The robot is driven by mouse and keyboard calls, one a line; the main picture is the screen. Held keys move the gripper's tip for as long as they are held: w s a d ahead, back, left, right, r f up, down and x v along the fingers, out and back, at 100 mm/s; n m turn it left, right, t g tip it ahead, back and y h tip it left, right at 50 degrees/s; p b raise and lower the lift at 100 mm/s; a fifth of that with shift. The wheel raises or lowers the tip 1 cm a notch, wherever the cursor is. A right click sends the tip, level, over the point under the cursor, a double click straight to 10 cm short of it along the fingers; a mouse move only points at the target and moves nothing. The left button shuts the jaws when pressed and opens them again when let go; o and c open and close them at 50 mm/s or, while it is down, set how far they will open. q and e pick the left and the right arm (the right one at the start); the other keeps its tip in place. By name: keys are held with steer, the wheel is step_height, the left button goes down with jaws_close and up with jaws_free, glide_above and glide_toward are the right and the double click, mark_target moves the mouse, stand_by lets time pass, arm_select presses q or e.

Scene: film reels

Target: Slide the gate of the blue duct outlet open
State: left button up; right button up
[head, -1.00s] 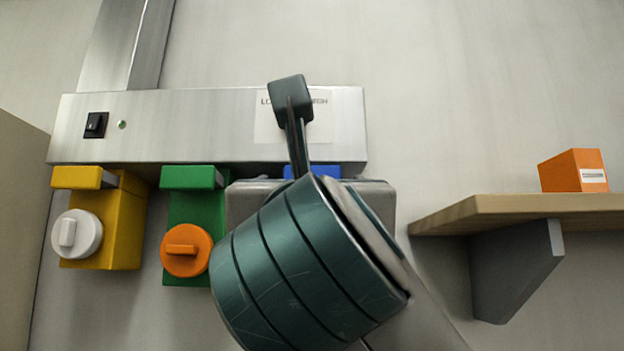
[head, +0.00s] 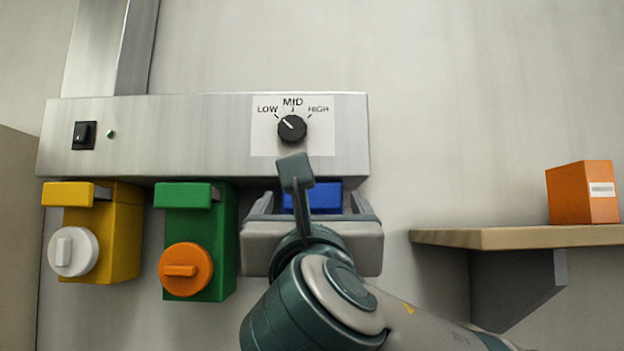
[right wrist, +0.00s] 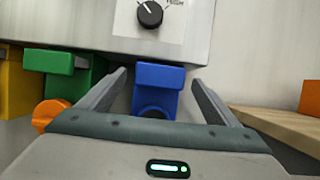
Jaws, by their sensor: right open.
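The blue duct outlet (head: 328,197) hangs under the right part of the metal duct box. In the head view my right gripper (head: 311,203) covers most of it. In the right wrist view its blue gate block (right wrist: 158,76) shows between the fingers, with a dark round part below it, partly hidden by the gripper body. My right gripper (right wrist: 159,84) is open, one finger on each side of the blue block, with gaps visible; it appears empty. I cannot tell how far the gate is slid. My left gripper is not in view.
A yellow outlet (head: 118,235) with a white knob and a green outlet (head: 218,255) with an orange knob hang to the left. The duct box (head: 200,135) above bears a switch and a dial (head: 292,128). A wooden shelf (head: 500,238) with an orange box (head: 582,193) stands right.

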mark_target(312, 200)
steer(key=shift+p+x, duration=0.65)
steer(key=shift+x, duration=1.15)
steer(key=shift+w, duration=0.1)
steer(key=c, duration=1.5)
